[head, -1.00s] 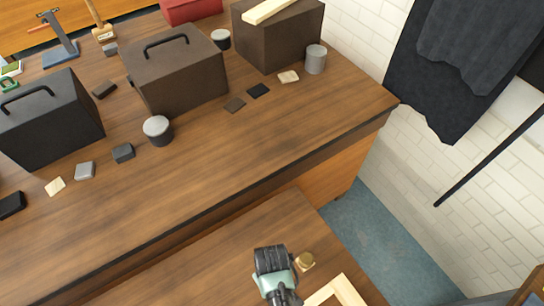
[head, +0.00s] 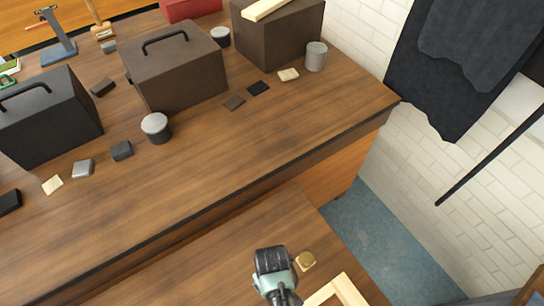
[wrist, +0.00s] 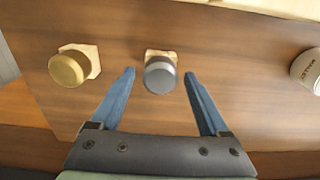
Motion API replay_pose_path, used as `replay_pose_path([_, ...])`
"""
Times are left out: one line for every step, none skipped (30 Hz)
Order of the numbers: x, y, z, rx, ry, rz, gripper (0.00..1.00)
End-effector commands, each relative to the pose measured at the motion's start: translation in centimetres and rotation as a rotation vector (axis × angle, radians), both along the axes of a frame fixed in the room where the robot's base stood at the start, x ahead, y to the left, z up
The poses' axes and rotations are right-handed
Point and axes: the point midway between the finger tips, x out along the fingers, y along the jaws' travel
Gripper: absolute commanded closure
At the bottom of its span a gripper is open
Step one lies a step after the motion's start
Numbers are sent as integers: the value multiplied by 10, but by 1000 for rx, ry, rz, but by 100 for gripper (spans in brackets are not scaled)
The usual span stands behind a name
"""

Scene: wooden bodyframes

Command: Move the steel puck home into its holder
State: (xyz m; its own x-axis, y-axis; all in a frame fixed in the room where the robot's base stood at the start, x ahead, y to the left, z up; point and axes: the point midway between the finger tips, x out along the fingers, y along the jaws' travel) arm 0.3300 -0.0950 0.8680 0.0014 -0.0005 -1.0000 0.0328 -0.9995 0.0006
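The steel puck (wrist: 160,76), a short grey cylinder, shows in the wrist view between the fingertips of my gripper (wrist: 160,74). The two blue fingers are spread, with a gap on each side of the puck. A pale wooden block (wrist: 159,53) shows just behind the puck and is mostly hidden by it; I cannot tell whether the puck is seated on it. In the head view my wrist hides the fingers and the puck over the near bench (head: 210,262).
A brass cylinder (wrist: 67,69) on a pale wooden block stands left of the puck; it also shows in the head view (head: 306,259). A labelled pale cylinder (wrist: 307,70) is at the right. A pale wooden frame (head: 345,289) lies beside my gripper. Boxes crowd the far bench (head: 230,150).

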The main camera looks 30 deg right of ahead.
Motion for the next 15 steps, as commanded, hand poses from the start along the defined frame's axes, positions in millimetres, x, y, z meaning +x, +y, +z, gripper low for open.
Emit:
replay_pose_path([0,0,0,0,0,0,11])
replay_pose_path([0,0,0,0,0,0,11])
replay_pose_path([0,0,0,0,1,0,11])
replay_pose_path([0,0,0,0,1,0,11])
replay_pose_path([0,0,0,0,1,0,11])
replay_pose_path([-1,0,0,0,1,0,11])
replay_pose_path([-1,0,0,0,1,0,11])
replay_pose_path([-1,1,-1,1,3,0,11])
replay_pose_path([-1,1,-1,1,3,0,11])
replay_pose_path([-1,1,0,1,3,0,11])
replay_pose_path([-1,0,1,1,2,0,11])
replay_pose_path([-1,0,2,1,1,0,11])
replay_pose_path([-1,0,4,1,1,0,11])
replay_pose_path([-1,0,7,0,1,0,11])
replay_pose_path([-1,0,11,0,0,0,11])
